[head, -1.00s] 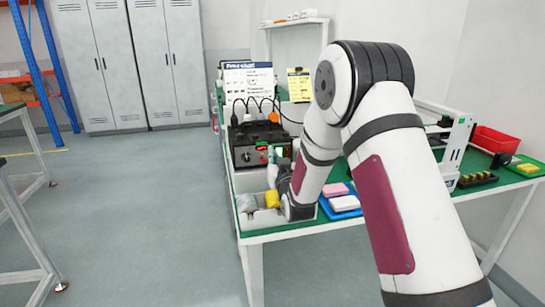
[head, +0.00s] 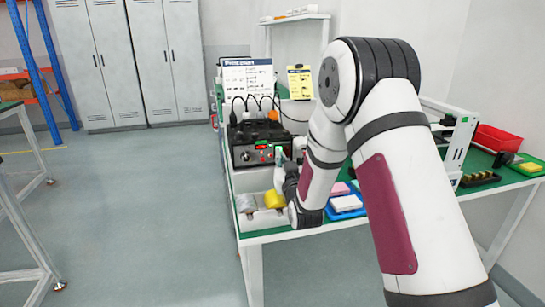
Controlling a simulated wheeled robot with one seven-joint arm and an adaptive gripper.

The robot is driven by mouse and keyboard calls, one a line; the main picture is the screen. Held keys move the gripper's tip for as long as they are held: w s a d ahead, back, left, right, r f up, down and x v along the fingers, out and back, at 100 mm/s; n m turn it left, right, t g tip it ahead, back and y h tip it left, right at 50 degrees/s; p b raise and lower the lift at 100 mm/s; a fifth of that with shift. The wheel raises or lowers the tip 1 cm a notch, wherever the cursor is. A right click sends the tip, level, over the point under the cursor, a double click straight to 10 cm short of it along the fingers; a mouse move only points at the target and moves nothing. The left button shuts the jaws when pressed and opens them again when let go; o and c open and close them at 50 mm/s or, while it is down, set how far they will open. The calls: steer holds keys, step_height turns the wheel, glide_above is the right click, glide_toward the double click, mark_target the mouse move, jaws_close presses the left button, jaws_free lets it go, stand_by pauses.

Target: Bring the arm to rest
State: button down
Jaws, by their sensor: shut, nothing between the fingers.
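My arm comes in from the lower right, bends at a high elbow and reaches down over the left part of the green-topped bench (head: 285,234). My gripper (head: 281,160) is at its far end, small and partly hidden by my own wrist. It points away from me, toward the front of a black control box (head: 258,142) with red and green displays. It is shut, and I see nothing held in it. I cannot tell whether its tips touch the box.
A grey bin holding yellow (head: 274,199) and pale items stands below the gripper. A blue tray (head: 345,205) with pink and white blocks lies right of my wrist. A white frame (head: 462,148) and red bin (head: 497,139) stand farther right.

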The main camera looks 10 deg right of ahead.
steer(key=shift+g+y, duration=0.5)
steer(key=shift+g, duration=0.2)
steer(key=s+a+f, duration=0.1)
steer(key=s+f, duration=0.1)
steer(key=f, duration=0.1)
steer(key=s+a+f, duration=0.1)
steer(key=s, duration=0.1)
steer(key=shift+a+f, duration=0.15)
steer(key=shift+a, duration=0.15)
steer(key=shift+r, duration=0.2)
steer(key=shift+w+r, duration=0.15)
steer(key=shift+r, duration=0.05)
steer(key=s+r+g, duration=0.1)
steer(key=s+r, duration=0.1)
steer(key=s+r+g, duration=0.1)
steer(key=r, duration=0.2)
steer(key=shift+s+g, duration=0.3)
steer(key=shift+s, duration=0.1)
steer(key=s+r+g, duration=0.3)
steer(key=s+g, duration=0.4)
steer(key=s, duration=1.7)
steer(key=s+r+g, duration=0.2)
steer(key=s+g, duration=0.5)
steer(key=s, duration=1.6)
step_height(320, 180, up, 15)
steer(key=d+t+p, duration=0.1)
steer(key=t+p, duration=0.2)
steer(key=p, duration=1)
steer(key=shift+f, duration=0.15)
